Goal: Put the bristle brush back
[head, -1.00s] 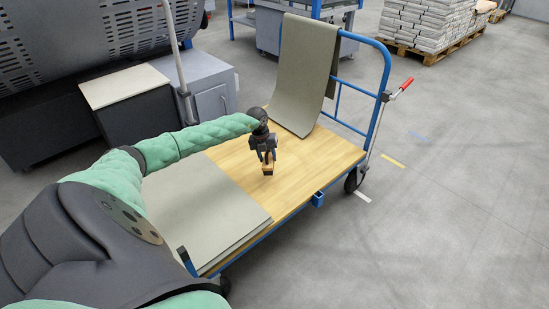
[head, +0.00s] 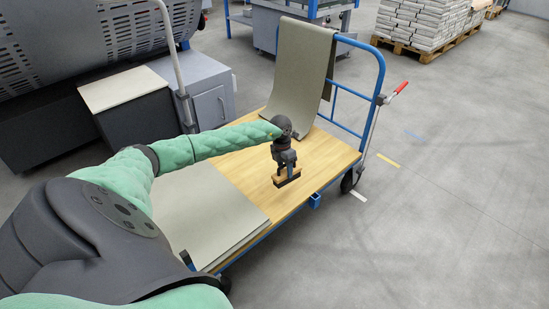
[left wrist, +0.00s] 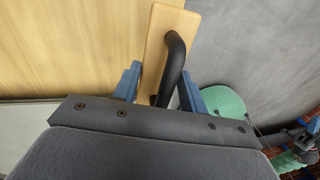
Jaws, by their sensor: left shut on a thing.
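The bristle brush (head: 288,179) has a pale wooden block, a dark underside and a black arched handle (left wrist: 176,58). My left gripper (head: 286,166) is shut on it, with the block below the fingers. In the left wrist view the blue fingers (left wrist: 160,90) stand on either side of the handle, and the wooden block (left wrist: 158,32) reaches up to the top edge. The brush is over the bare wooden deck of the trolley (head: 325,152), near its front edge. I cannot tell whether its bristles touch the deck.
Grey sheets (head: 205,212) lie flat on the trolley's left part. Another grey sheet (head: 300,75) hangs over its blue end rail (head: 380,80). A grey cabinet (head: 205,95) stands behind on the left. Open floor (head: 450,200) lies to the right.

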